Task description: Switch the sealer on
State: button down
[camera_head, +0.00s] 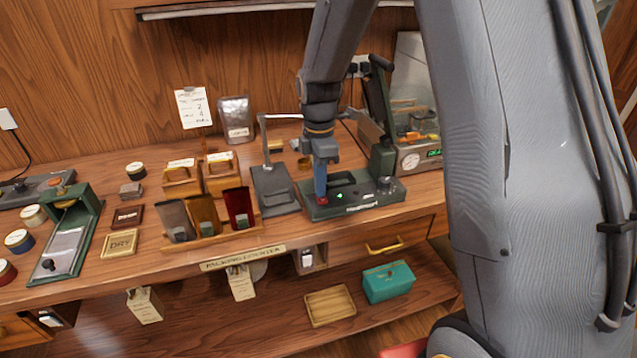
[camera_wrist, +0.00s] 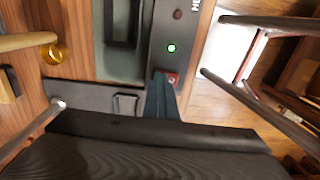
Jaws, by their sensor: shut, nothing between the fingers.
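The sealer (camera_head: 385,196) is a dark green machine at the right of the counter, with its lever arm raised at the back. A small green light (camera_head: 339,196) glows on its front panel; it also shows lit in the wrist view (camera_wrist: 171,48). A red switch (camera_head: 323,202) sits at the panel's left front corner, partly hidden by my gripper (camera_head: 320,194). My gripper is shut and empty, pointing down with its tips at the switch. In the wrist view the tip (camera_wrist: 162,98) is right beside the red switch (camera_wrist: 172,79); I cannot tell whether they touch.
A dark grey stand with an upright post (camera_head: 273,188) is just left of the sealer. A wooden rack (camera_head: 255,219) holds several pouches farther left. The counter's front edge is close.

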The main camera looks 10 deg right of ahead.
jog(key=shift+r+p, duration=1.8)
jog(key=shift+r, duration=0.4)
notch_tip(320, 180, up, 10)
jog(key=w+f+b, duration=0.1)
jog(key=b, duration=0.3)
jog(key=s+d+f+m+t, duration=0.1)
jog(key=s+d+f+m, duration=0.1)
jog(key=s+f+m, duration=0.3)
jog(key=s+d+f+m+b, duration=0.1)
jog(key=s+f+m, duration=0.4)
jog(key=s+m, duration=0.8)
jog(key=shift+s+d+m+t, duration=0.3)
jog(key=shift+d+m+t, duration=0.1)
jog(key=shift+m, duration=0.1)
jog(key=shift+d+f, duration=0.1)
